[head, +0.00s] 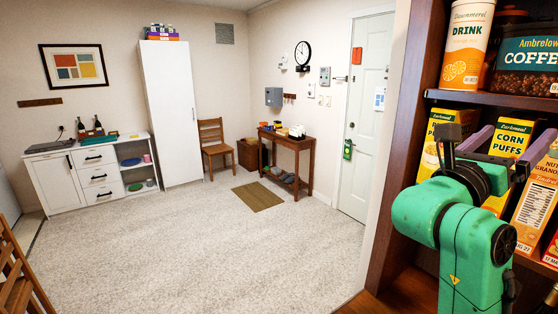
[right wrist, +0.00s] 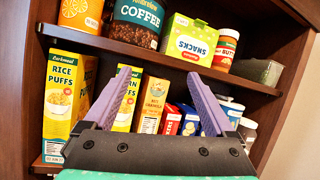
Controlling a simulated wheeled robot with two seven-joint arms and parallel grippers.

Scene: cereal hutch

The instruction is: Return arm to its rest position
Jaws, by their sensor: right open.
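My right arm (head: 455,225), green with dark joints, reaches up in front of the wooden hutch at the right of the head view. Its gripper (head: 522,131) has two purple fingers spread apart, pointing into the hutch at the cereal shelf. In the right wrist view the gripper (right wrist: 158,77) is open, with nothing held between its fingers. The Corn Puffs box (head: 511,140) and the granola box (head: 535,205) stand behind it, partly hidden by the gripper. The Rice Puffs box (right wrist: 70,100) stands left of the fingers. My left gripper is not in view.
The hutch's side panel (head: 408,130) is close left of my arm. Open carpeted floor (head: 220,240) lies farther left.

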